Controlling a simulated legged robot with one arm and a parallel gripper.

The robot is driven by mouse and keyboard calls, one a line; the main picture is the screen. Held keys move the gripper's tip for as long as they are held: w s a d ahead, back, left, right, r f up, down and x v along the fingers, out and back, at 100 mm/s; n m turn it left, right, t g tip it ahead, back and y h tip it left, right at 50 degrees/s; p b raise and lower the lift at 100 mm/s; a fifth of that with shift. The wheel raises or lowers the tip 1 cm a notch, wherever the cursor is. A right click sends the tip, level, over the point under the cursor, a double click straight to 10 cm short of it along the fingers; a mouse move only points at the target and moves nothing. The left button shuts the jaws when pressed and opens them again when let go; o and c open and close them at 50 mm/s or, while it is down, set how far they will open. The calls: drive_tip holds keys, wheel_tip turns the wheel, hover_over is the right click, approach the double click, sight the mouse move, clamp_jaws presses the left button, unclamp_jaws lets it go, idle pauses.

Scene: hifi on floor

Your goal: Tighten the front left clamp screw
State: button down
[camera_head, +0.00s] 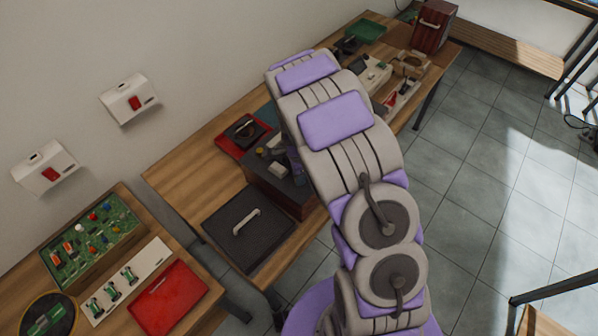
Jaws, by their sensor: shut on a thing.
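A dark block-like fixture (262,176) stands on the wooden workbench, just left of my arm. Small pale parts (277,143) and a yellowish piece (259,150) sit on its top. They are too small to tell which is a clamp or a screw. My arm rises from the lower middle and folds over toward the bench, covering the right side of the fixture. My gripper is hidden behind my own arm at the fixture, so its fingers and what they touch do not show.
A black lidded panel with a handle (250,228) lies in front of the fixture. A red tray (243,137) lies behind it. A nearer table (106,318) holds a green circuit board (93,243) and a red case (168,298). Tiled floor (500,160) at right is open.

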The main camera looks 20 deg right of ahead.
drive_tip(key=shift+w, duration=0.1)
idle(0.4)
drive_tip(key=c, duration=0.9)
unclamp_jaws()
drive_tip(key=shift+a, duration=0.1)
wheel_tip(320, 180, up, 17)
drive_tip(key=shift+r+p, duration=0.15)
drive_tip(key=shift+p, duration=0.5)
drive_tip(key=s+r+n+b, duration=0.1)
drive_tip(key=s+n+b, duration=0.1)
drive_tip(key=s+n, duration=0.4)
drive_tip(key=s+r+n+g+b, duration=0.1)
drive_tip(key=s+n, duration=0.5)
drive_tip(key=s, duration=1)
drive_tip(key=s+r+n+b, duration=0.2)
drive_tip(key=s+n, duration=0.3)
drive_tip(key=s, duration=0.7)
drive_tip(key=shift+s+r+n+g+b, duration=0.1)
drive_tip(key=shift+r+n+g+b, duration=0.3)
drive_tip(key=shift+b, duration=0.15)
